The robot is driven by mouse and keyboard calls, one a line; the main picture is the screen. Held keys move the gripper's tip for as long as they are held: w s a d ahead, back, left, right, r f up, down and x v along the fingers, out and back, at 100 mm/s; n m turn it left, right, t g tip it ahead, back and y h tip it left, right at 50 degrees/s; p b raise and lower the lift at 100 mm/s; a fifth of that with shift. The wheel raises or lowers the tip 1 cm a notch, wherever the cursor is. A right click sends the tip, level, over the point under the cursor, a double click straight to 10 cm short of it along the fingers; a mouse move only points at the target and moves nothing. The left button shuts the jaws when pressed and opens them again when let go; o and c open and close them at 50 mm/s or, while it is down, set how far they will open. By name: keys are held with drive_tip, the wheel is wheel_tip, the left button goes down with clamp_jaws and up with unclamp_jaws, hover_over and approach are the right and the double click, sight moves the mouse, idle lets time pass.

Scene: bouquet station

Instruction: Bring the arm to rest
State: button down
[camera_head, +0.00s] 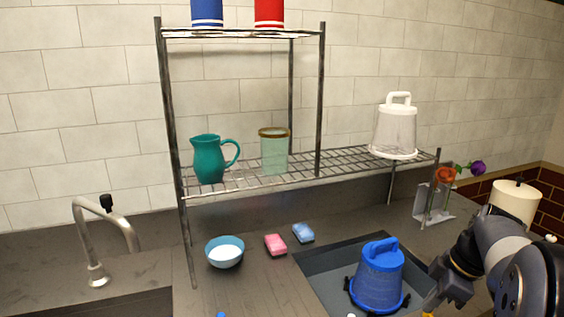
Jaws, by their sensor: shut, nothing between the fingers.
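My gripper (432,299) is at the lower right, pointing down and to the left. It is shut and holds nothing. Its tips are close to the bottom edge of the picture and partly hard to make out. It is just right of a blue bucket-like container with a handle (379,277); I cannot tell whether they touch. My arm comes in from the right edge.
The blue container stands in a dark recessed basin (325,265). A wire rack (322,100) holds a teal pitcher (208,160), a green glass (273,152) and a white container (394,132). A bowl (224,253), sponges (275,244), a flower holder (432,205) and a faucet (94,272) stand around.

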drive_tip(key=w+f+m+p, duration=0.1)
drive_tip(key=m, duration=0.1)
drive_tip(key=w+m+h+p, duration=0.1)
drive_tip(key=m, duration=0.1)
drive_tip(key=w+f+m+t+h+p, duration=0.1)
drive_tip(key=m+p, duration=0.1)
drive_tip(key=m, duration=0.1)
drive_tip(key=shift+a+f, duration=0.25)
drive_tip(key=shift+f, duration=0.05)
drive_tip(key=m, duration=0.1)
drive_tip(key=w+m+p, duration=0.1)
drive_tip(key=f+m, duration=0.1)
drive_tip(key=shift+w+a+h+p, duration=0.15)
drive_tip(key=shift+a+h+p, duration=0.15)
drive_tip(key=shift+h+p, duration=0.1)
drive_tip(key=m, duration=0.1)
drive_tip(key=m+p, duration=0.1)
drive_tip(key=w+m+t+p, duration=0.1)
drive_tip(key=shift+a+f+m+h, duration=0.2)
drive_tip(key=shift+a+m+h, duration=0.1)
drive_tip(key=shift+a+h, duration=0.1)
wheel_tip(320, 180, up, 6)
drive_tip(key=b, duration=0.1)
drive_tip(key=shift+f, duration=0.1)
